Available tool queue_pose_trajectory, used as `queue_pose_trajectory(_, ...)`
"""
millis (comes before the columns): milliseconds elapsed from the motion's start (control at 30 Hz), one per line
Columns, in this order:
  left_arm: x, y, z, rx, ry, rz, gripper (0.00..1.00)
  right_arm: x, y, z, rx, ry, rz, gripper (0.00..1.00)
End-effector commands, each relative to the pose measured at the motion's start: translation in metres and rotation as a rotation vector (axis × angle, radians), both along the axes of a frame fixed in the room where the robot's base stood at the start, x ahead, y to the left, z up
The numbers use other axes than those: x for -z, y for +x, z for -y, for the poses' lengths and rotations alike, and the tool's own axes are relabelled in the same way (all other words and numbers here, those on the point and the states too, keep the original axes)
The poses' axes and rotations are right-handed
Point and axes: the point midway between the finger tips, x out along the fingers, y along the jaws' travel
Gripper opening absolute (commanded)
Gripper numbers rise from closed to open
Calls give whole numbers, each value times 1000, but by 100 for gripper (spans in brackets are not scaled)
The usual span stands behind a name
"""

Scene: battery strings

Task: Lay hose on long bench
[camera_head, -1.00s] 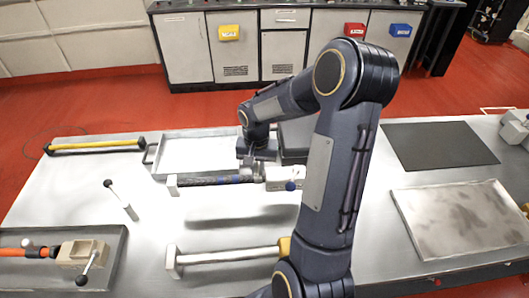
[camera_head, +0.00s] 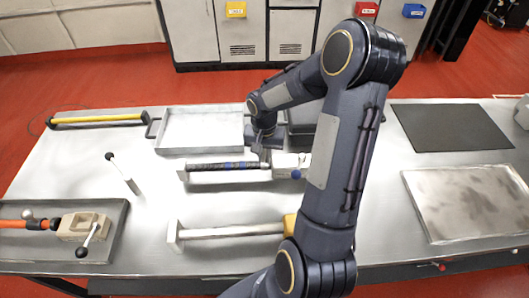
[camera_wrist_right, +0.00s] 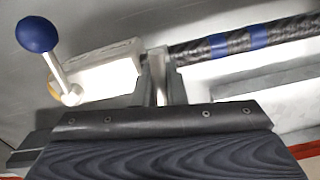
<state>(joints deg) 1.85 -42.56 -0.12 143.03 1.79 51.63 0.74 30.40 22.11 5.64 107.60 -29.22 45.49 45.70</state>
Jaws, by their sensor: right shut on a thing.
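The hose (camera_head: 205,167) is dark and braided with blue bands. It lies level, left to right, over the middle of the long bench (camera_head: 75,180), with a pale block fitting and blue-knobbed lever at its right end. My right gripper (camera_head: 264,160) is shut on it near that fitting. The right wrist view shows the fingers (camera_wrist_right: 160,80) closed at the joint between hose (camera_wrist_right: 245,40) and fitting (camera_wrist_right: 100,68). The hose is low over the bench; I cannot tell if it touches. My left gripper is not in view.
A shallow grey tray (camera_head: 200,150) is behind the hose. A yellow bar (camera_head: 100,119) lies back left, a silver bar (camera_head: 230,231) in front. An orange hose (camera_head: 25,225) is in a front-left tray. A dark mat (camera_head: 450,127) and grey plate (camera_head: 470,205) are right.

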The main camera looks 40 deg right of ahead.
Motion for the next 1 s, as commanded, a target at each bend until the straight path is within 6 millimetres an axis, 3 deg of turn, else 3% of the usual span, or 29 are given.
queue_pose_trajectory(1000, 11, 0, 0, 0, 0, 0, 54, 12, 1, 0, -1, -1, 3, 0)
